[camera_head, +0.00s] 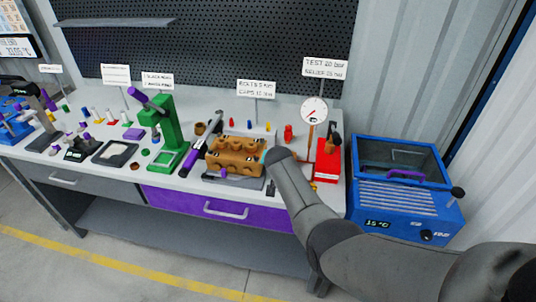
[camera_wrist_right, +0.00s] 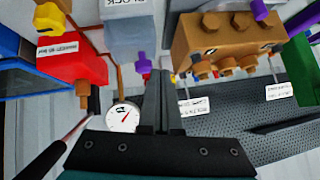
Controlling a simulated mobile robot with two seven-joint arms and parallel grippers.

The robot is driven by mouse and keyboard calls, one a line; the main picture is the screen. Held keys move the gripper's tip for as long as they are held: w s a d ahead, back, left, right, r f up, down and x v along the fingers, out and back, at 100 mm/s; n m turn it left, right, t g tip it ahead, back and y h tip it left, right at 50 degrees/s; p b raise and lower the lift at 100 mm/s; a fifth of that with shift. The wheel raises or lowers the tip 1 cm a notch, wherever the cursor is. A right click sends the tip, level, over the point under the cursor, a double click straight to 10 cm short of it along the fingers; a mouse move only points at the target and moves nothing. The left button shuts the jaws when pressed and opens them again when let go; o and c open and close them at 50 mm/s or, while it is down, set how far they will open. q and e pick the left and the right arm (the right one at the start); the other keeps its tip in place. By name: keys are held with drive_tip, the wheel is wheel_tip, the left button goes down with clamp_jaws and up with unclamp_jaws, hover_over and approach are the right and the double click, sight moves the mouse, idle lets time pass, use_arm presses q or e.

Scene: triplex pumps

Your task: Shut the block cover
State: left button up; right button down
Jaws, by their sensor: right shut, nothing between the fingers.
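The brown block (camera_head: 236,156) with round bosses sits on a grey plate on the bench in the head view. It also shows at the upper right of the wrist view (camera_wrist_right: 225,42), which is upside down. A grey box-like part (camera_wrist_right: 130,28) lettered "BLOCK", with a purple knob (camera_wrist_right: 142,64), is beside the brown block there. I cannot tell whether this part is the cover. My right gripper (camera_wrist_right: 160,75) is shut and empty, its fingers near the knob; contact is unclear. In the head view my right arm hides the fingers. My left gripper is out of view.
A red unit (camera_head: 328,160) and a dial gauge (camera_head: 314,110) stand right of the block. A green press (camera_head: 165,135) stands left. A blue tank (camera_head: 405,185) is beside the bench. The pegboard (camera_head: 215,45) rises behind.

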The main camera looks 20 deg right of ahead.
drive_tip(key=a+p+v, duration=0.1)
drive_tip(key=p+v, duration=0.1)
drive_tip(key=v, duration=0.7)
drive_tip(key=shift+a+r+p, duration=0.25)
drive_tip(key=shift+r+p, duration=0.05)
drive_tip(key=shift+r, duration=0.1)
drive_tip(key=shift+w+f, duration=0.1)
drive_tip(key=s+a+f+n+g+y+b, duration=0.15)
drive_tip(key=s+f+b, duration=0.25)
drive_tip(key=s+f, duration=0.55)
drive_tip(key=s+a+f+n+g+b, duration=0.1)
drive_tip(key=s+a+f+n+b, duration=0.25)
drive_tip(key=f, duration=1.15)
drive_tip(key=s+f+n+g+y+b, duration=0.1)
drive_tip(key=s+f+b, duration=0.3)
drive_tip(key=s+f, duration=0.65)
drive_tip(key=s+f+n+g+b, duration=0.2)
drive_tip(key=s+f+b, duration=0.2)
drive_tip(key=s+f, duration=0.6)
drive_tip(key=s+f+n+g+b, duration=0.2)
drive_tip(key=s+f+b, duration=0.2)
drive_tip(key=s+f, duration=0.7)
drive_tip(key=s+y, duration=0.1)
drive_tip(key=s, duration=0.6)
drive_tip(key=shift+s+d, duration=0.15)
drive_tip(key=shift+d, duration=0.15)
drive_tip(key=shift+f, duration=0.1)
